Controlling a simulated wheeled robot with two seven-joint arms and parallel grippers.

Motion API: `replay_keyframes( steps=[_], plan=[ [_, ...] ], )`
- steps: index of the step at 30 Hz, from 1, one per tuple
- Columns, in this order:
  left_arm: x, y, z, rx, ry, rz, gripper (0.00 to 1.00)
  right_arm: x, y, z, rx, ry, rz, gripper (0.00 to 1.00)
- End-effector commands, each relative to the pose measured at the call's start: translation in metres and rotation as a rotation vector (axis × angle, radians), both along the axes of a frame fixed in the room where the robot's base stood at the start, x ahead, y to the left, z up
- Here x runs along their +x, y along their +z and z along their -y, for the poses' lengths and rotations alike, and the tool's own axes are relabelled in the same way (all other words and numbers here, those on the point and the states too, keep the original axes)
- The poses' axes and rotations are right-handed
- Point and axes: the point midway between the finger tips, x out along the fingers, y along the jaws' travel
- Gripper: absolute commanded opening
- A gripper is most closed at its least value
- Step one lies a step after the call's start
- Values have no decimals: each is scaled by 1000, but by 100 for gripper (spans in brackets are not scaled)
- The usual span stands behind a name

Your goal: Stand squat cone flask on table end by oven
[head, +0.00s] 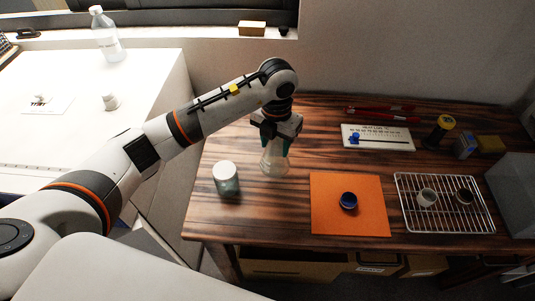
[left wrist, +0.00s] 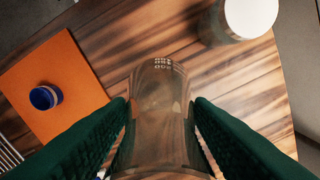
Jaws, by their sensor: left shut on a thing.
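The clear glass cone flask (head: 274,163) is upright over the left part of the wooden table (head: 300,218) in the head view. My left gripper (head: 276,143) is shut on its upper part from above. In the left wrist view the flask (left wrist: 158,95) sits between the green finger pads of my left gripper (left wrist: 160,125). I cannot tell whether its base touches the table. A grey box-shaped body (head: 515,190) stands at the table's right end; whether it is the oven I cannot tell. My right gripper is not in view.
A white-lidded jar (head: 226,178) stands just left of the flask. An orange mat (head: 330,222) with a blue cap-like piece (head: 348,201) lies to its right. Beyond are a wire rack (head: 447,224) with two small cups and a white board (head: 395,143). The table's front left is bare.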

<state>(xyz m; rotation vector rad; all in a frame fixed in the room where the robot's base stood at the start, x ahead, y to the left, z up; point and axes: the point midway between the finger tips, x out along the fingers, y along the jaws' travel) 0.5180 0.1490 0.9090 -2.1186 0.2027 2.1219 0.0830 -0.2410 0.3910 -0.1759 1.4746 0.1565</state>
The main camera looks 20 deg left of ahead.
Motion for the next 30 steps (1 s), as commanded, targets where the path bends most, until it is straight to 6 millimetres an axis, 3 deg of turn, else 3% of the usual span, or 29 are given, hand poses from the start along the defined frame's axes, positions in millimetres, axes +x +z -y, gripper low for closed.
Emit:
replay_keyframes(
  steps=[15, 26, 27, 30],
  plan=[
    [-1, -60, 0, 0, -4, -1, 10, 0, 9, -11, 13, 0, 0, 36],
    [0, -66, 0, -1, -5, 3, 10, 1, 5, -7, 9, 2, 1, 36],
    [0, -65, 0, 0, -5, 2, 52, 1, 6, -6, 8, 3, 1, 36],
    [0, -65, 0, 0, -5, 2, 69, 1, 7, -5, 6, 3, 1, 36]
  ],
)
